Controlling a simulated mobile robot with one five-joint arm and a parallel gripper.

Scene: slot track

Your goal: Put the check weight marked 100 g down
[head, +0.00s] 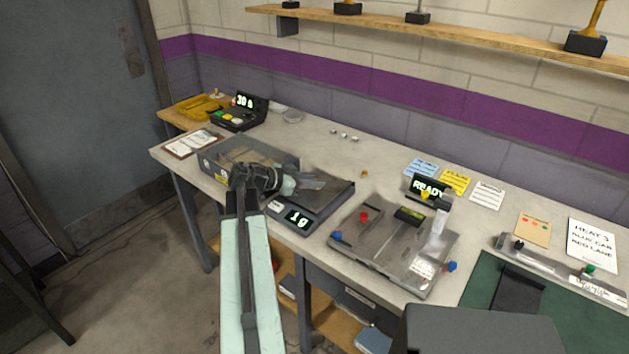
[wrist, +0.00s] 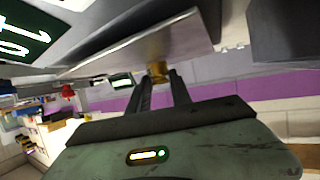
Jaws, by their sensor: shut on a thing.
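My gripper (head: 308,182) is over the scale (head: 334,200) in the head view. Its dark fingers are shut on a small brass weight (wrist: 158,72) in the wrist view. The weight's marking cannot be read, and my gripper hides the weight in the head view. The scale's display (head: 298,219) reads 1 g. The wrist view shows a metal plate (wrist: 150,40) close to the weight; I cannot tell whether they touch.
A clear-walled bin (head: 215,160) stands left of the scale. A metal fixture (head: 385,250) with a READY display (head: 429,188) stands to the right. Small silver pieces (head: 343,135) and a small brass piece (head: 364,173) lie behind. The bench between them is mostly clear.

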